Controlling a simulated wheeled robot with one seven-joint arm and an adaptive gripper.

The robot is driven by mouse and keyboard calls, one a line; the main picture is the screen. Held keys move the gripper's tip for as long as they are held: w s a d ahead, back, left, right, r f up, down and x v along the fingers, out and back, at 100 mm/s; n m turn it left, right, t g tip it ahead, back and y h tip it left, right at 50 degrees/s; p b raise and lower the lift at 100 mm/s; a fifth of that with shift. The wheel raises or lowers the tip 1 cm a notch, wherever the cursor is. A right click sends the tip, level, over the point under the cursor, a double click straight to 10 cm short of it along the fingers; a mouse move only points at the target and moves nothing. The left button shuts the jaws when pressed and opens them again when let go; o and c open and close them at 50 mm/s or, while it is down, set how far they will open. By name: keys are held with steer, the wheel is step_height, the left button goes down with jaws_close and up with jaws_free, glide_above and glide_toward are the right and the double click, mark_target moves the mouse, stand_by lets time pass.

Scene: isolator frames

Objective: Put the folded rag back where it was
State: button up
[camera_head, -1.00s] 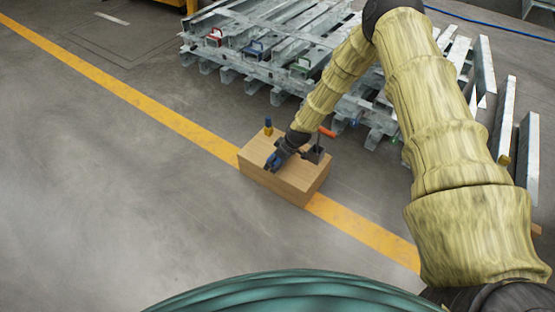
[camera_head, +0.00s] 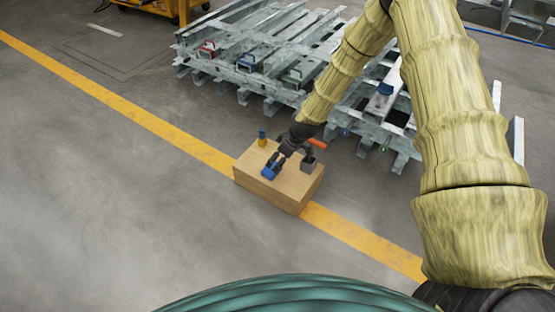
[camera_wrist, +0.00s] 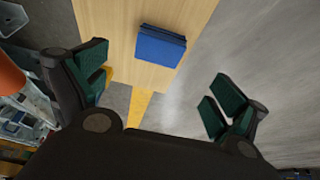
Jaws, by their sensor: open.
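The folded rag (camera_wrist: 161,46) is a flat blue pad on the wooden box top, in the upper middle of the wrist view. It also shows as a small blue patch in the head view (camera_head: 268,174), near the box's front left side. My gripper (camera_wrist: 160,92) is wide open, with dark green finger pads apart and nothing between them. The rag lies beyond the fingertips and appears untouched. In the head view my gripper (camera_head: 279,161) is just above and behind the rag and covers part of the box top.
The wooden box (camera_head: 292,190) stands on the yellow floor line. A small blue-and-yellow item (camera_head: 262,139) and a grey holder (camera_head: 309,164) stand on it, with an orange handle (camera_head: 317,143) close by. Galvanised beams (camera_head: 250,63) with coloured padlock-like items lie behind. Floor at left is clear.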

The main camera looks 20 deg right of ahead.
steer(key=shift+s+d+r, duration=0.1)
steer(key=shift+s+r, duration=0.05)
steer(key=shift+r, duration=0.3)
steer(key=s+a+f+m+g, duration=0.1)
steer(key=s+f, duration=0.2)
steer(key=s, duration=0.5)
steer(key=s+a+f+m+h, duration=0.1)
steer(key=s+a+f+m, duration=0.15)
steer(key=s, duration=0.55)
steer(key=s+a+f+m+g, duration=0.1)
steer(key=s+f, duration=0.3)
steer(key=s, duration=0.5)
steer(key=s+d+r+m+g+h, duration=0.1)
steer(key=s+r+m, duration=0.1)
steer(key=s, duration=1.7)
steer(key=shift+s+d+r+m+g+h, duration=0.2)
steer(key=shift+s+d+m+g+h, duration=0.15)
steer(key=shift+m, duration=0.4)
